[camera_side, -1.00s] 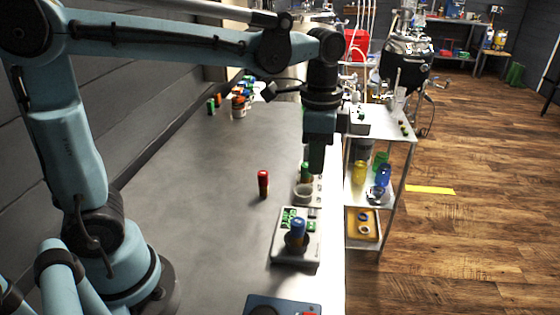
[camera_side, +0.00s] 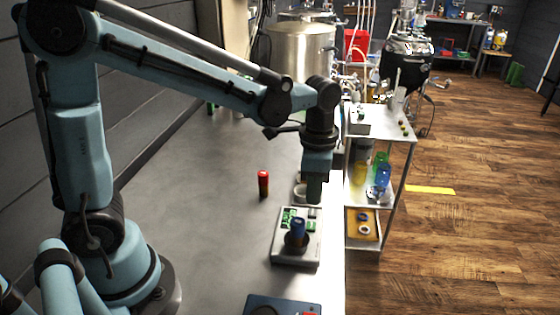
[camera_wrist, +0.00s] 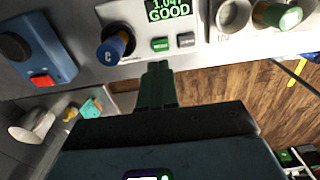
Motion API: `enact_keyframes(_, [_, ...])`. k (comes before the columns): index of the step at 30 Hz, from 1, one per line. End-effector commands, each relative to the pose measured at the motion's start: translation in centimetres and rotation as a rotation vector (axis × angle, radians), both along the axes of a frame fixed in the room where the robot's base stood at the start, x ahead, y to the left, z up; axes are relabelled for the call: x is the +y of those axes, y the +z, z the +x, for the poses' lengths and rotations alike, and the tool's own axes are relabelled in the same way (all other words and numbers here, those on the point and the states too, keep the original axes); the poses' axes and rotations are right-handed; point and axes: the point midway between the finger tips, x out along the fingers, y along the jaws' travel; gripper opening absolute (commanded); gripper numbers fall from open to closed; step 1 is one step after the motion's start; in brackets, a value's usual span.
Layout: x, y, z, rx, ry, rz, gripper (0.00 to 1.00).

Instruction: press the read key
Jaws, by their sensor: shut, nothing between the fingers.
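The pale meter (camera_side: 283,257) stands near the bench's right edge in the side view. In the wrist view its screen (camera_wrist: 168,8) reads 1.047 GOOD. A green key (camera_wrist: 160,44) and a grey key (camera_wrist: 186,39) sit below the screen; their labels are too small to read. A blue-capped vial (camera_wrist: 113,47) stands in the meter's dark round well. My gripper (camera_wrist: 158,68) is shut and empty, its tips just short of the green key in the wrist view. In the side view my gripper (camera_side: 314,200) is above the meter's far end; whether it touches cannot be told.
A red-capped vial (camera_side: 263,184) stands upright on the bench left of the meter. A blue box (camera_wrist: 24,42) with a red button is beside the meter. A grey cup (camera_wrist: 234,14) and a green-capped vial (camera_wrist: 287,19) lie beyond its other side. A shelf cart (camera_side: 380,135) stands at right.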

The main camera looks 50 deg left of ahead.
Motion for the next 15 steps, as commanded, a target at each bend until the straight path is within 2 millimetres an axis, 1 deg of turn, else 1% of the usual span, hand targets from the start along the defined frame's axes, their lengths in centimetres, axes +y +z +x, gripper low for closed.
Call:
enact_keyframes(1, [0.0,-0.9,0.0,0.000,0.000,0.000,0.00])
enact_keyframes(3, [0.0,-1.9,0.0,0.000,0.000,0.000,0.00])
enact_keyframes(9, [0.0,-4.6,0.0,-0.001,0.000,-0.001,0.00])
enact_keyframes(15, [0.0,-6.3,0.0,-0.003,-0.001,-0.001,0.00])
